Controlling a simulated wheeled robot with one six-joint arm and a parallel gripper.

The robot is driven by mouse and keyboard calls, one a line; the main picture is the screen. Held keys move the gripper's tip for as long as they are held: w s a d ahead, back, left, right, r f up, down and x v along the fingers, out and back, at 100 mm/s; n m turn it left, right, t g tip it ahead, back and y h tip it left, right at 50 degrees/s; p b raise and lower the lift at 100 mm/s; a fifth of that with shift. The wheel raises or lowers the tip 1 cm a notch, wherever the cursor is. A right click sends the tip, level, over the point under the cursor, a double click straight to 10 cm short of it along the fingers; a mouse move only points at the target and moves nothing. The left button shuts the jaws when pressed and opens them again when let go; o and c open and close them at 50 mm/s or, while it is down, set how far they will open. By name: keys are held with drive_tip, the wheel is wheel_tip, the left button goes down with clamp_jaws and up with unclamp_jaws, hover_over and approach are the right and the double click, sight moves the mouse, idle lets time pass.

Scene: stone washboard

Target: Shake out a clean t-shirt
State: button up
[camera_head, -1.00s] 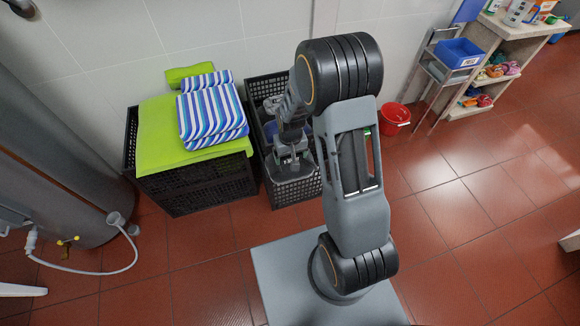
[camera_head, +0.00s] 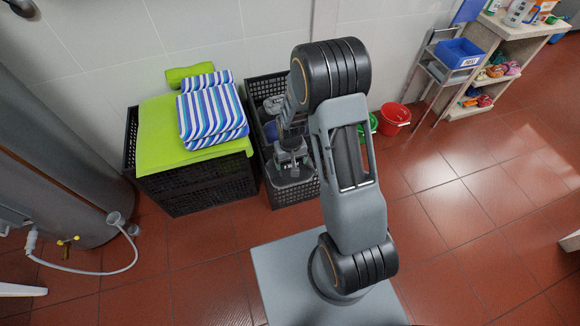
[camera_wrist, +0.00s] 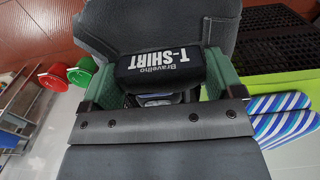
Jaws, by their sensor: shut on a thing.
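The t-shirt (camera_wrist: 160,66) is a small black folded bundle with white "T-SHIRT" lettering. In the wrist view it lies between the green finger pads of my gripper (camera_wrist: 160,78), which is shut on it. In the head view my gripper (camera_head: 290,160) is over the open black crate (camera_head: 296,193), partly hidden by my arm. I cannot make out the t-shirt there. Grey cloth-like material (camera_wrist: 150,25) shows behind the t-shirt in the wrist view. I cannot tell whether they touch.
A closed-looking black crate (camera_head: 205,190) beside it carries a lime-green cover (camera_head: 160,130) and a striped blue-white cloth (camera_head: 210,110). A red bucket (camera_head: 395,118) and a green one (camera_head: 373,124) stand right of the crates. The tiled floor at right is clear.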

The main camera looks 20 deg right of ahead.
wheel_tip(320, 180, up, 21)
wheel_tip(320, 180, down, 21)
drive_tip(key=shift+r, duration=0.2)
